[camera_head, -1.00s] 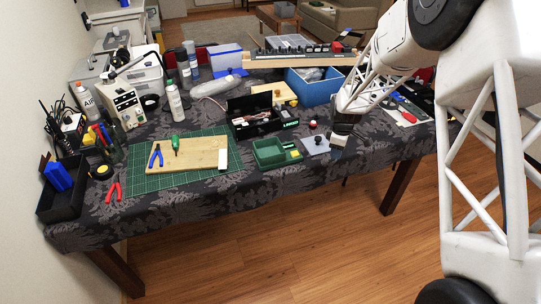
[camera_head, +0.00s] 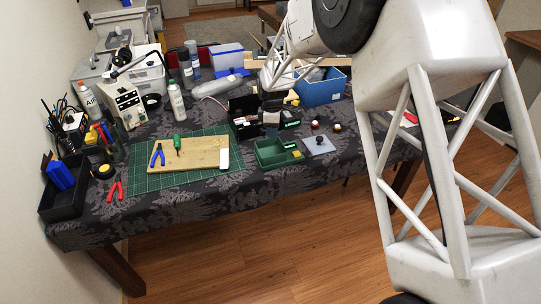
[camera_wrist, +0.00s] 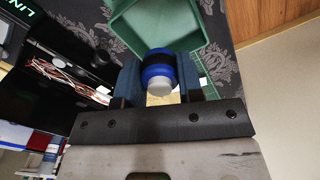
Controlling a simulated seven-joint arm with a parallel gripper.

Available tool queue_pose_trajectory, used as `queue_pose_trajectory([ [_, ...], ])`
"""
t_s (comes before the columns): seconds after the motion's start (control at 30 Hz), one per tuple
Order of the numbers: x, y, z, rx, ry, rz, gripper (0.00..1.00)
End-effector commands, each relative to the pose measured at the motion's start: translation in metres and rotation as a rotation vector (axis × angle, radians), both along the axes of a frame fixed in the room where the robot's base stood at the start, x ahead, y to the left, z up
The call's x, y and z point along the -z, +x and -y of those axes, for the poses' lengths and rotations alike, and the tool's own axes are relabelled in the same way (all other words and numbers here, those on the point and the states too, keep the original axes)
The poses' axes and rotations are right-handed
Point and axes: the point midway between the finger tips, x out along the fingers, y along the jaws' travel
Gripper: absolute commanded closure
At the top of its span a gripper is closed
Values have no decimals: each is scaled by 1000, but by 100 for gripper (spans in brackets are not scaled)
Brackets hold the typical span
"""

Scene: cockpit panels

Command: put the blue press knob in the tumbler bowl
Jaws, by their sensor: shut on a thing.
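The blue press knob (camera_wrist: 158,68) is a short cylinder with a blue band, a black ring and a pale grey end. It sits between the two fingers of my gripper (camera_wrist: 160,80), which are shut on it. In the head view my gripper (camera_head: 271,122) is above the table, just behind the green open-topped bin (camera_head: 258,160); the knob cannot be made out clearly there. The bin is the nearest bowl-like container, and I cannot tell for sure that it is the tumbler bowl. In the wrist view the bin (camera_wrist: 122,28) lies just beyond the knob.
A grey plate with a black knob (camera_head: 319,146) lies right of the bin, with a red knob (camera_head: 315,124) and a yellowish knob (camera_head: 337,127) behind it. A black open case (camera_head: 240,106) is beside my gripper. A blue crate (camera_head: 320,88) stands behind.

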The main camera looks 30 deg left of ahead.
Motion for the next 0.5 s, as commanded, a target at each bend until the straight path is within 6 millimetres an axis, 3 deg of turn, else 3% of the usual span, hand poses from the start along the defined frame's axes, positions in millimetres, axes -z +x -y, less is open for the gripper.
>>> queue_pose_trajectory([
  [0.5, 0, -3, -6, -9, 0, -1, 89],
])
